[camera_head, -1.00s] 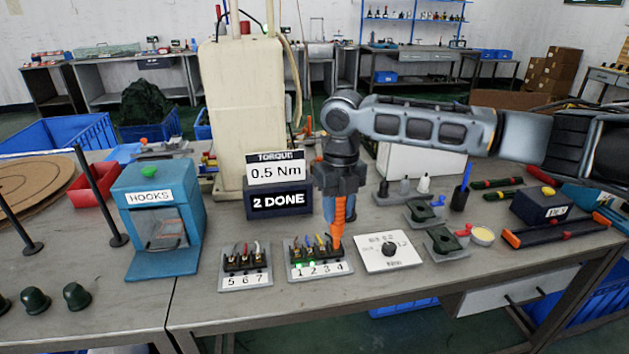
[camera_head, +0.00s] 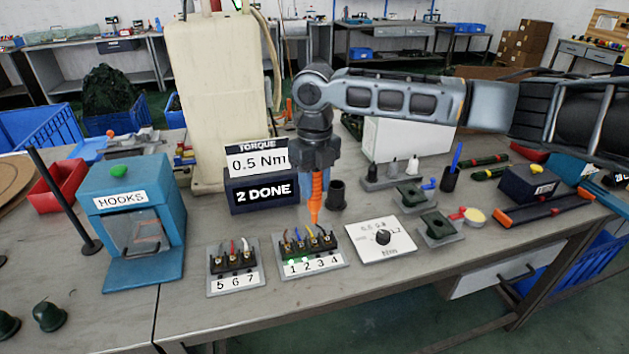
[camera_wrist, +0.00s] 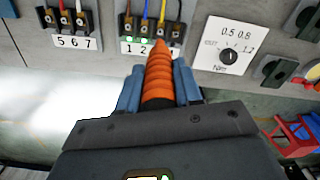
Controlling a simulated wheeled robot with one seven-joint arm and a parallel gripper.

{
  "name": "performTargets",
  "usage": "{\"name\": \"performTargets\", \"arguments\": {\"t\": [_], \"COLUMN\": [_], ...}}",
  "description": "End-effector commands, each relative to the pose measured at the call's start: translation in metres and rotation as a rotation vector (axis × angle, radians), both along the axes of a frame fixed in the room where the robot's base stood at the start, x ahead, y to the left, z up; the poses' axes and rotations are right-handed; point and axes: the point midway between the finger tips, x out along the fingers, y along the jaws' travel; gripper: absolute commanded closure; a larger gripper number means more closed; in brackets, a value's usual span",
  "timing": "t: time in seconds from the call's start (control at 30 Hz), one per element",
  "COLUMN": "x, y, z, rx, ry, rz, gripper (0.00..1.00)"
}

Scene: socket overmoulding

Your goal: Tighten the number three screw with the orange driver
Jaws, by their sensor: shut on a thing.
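My gripper (camera_head: 319,170) is shut on the orange driver (camera_head: 315,196), which points down, tip lowest. It also shows in the wrist view (camera_wrist: 160,85), between the blue fingers. The terminal block numbered 1 to 4 (camera_head: 318,266) lies on the bench, with coloured wires and dark screw terminals. Green lights show by 1 and 2. In the head view the tip is above and behind the block, apart from it. In the wrist view the tip overlaps the number 3 area and hides that label. The torque display (camera_head: 262,192) reads 0.5 Nm and 2 DONE.
A second block numbered 5 to 7 (camera_head: 233,281) sits left. A torque dial plate (camera_head: 383,255) lies right, with green fixtures (camera_head: 437,229) beyond. A dark cup (camera_head: 337,194) stands behind the driver. A blue HOOKS box (camera_head: 130,235) is at left. The bench front is clear.

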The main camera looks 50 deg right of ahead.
Motion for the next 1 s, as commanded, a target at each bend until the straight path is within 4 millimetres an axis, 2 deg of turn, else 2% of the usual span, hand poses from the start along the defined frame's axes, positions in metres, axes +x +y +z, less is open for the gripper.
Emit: {"name": "performTargets", "arguments": {"t": [0.6,1.0], "x": [0.0,0.0], "y": [0.0,0.0], "z": [-0.053,-0.061], "rx": [0.0,-0.001], "ry": [-0.001,-0.001], "rz": [-0.001,0.0], "gripper": [1.0,1.0]}}
